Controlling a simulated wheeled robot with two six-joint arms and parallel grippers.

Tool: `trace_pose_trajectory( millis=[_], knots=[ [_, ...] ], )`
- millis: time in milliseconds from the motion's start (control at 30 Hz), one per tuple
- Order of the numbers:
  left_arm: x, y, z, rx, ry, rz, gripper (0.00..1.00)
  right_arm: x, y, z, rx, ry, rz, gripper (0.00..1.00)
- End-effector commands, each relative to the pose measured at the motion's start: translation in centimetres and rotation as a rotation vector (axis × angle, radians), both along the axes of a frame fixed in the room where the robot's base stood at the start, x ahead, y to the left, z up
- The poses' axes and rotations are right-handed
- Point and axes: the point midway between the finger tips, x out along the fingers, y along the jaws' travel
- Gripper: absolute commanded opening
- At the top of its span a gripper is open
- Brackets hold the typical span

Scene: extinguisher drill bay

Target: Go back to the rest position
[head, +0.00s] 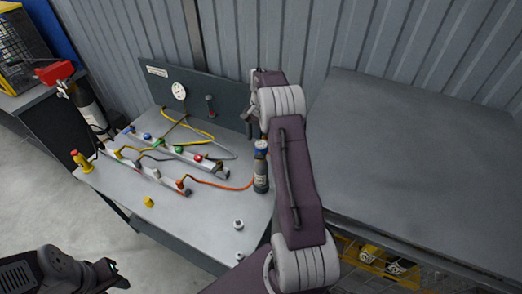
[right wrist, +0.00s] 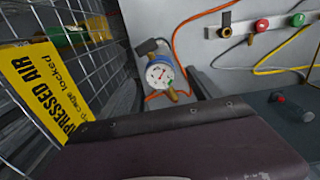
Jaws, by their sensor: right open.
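My right arm rises from the bottom centre of the head view, and its gripper (head: 254,122) is at the far end, above the back right of the grey bench. Its jaws are open, though its fingers are largely hidden behind the wrist. No thing shows between them. My left gripper (head: 114,274) is low at the left of the head view, in front of the bench and clear of it. Its fingertips are small and dark, so whether it is open is unclear.
The bench (head: 215,205) holds two rails (head: 176,151) of coloured fittings with hoses. A gauge (head: 179,91) is on the back panel. A wide grey table (head: 415,150) on the right is bare. A mesh cage (right wrist: 80,60) with a yellow label (right wrist: 38,88) shows in the right wrist view.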

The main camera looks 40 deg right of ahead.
Motion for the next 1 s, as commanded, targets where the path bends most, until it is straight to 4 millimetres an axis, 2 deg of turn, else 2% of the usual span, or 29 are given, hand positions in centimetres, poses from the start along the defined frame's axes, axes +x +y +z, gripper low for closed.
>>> trace_pose_trajectory(
  millis=[100, 200, 500, 567, 667, 733, 800, 867, 1000],
  knots=[
    [0.0, 0.0, -0.5, 0.0, 0.0, 0.0, 0.36, 0.1, 0.0, 1.5, -0.001, -0.002, 0.0, 0.73],
    [0.0, 0.0, -0.5, 0.0, 0.0, 0.0, 0.36, 0.0, 0.0, 2.0, 0.0, 0.0, 0.0, 0.73],
    [0.0, 0.0, -0.5, 0.0, 0.0, 0.0, 0.36, 0.0, 0.1, 2.0, 0.001, 0.0, 0.001, 0.73],
    [0.0, 0.0, -1.0, 0.0, 0.0, 0.0, 0.36, 0.3, 0.6, 1.6, 0.0, -0.001, 0.014, 0.73],
    [0.0, 0.0, -2.3, 0.0, 0.0, 0.0, 0.36, 2.0, 2.6, 2.9, -0.024, -0.05, 0.066, 0.73],
    [0.0, 0.0, -3.9, 0.0, 0.0, 0.0, 0.36, 2.5, 5.7, 4.0, -0.033, -0.077, 0.129, 0.73],
    [0.0, 0.0, -5.3, 0.0, 0.0, 0.0, 0.36, 1.2, 9.7, 4.2, -0.027, -0.072, 0.198, 0.73],
    [0.0, 0.0, -6.2, 0.0, 0.0, 0.0, 0.36, -0.2, 12.5, 3.9, -0.022, -0.069, 0.258, 0.73],
    [0.0, 0.0, -8.2, 0.0, 0.0, 0.0, 0.36, -4.8, 18.1, 1.7, -0.015, -0.07, 0.432, 0.73]
  ],
)
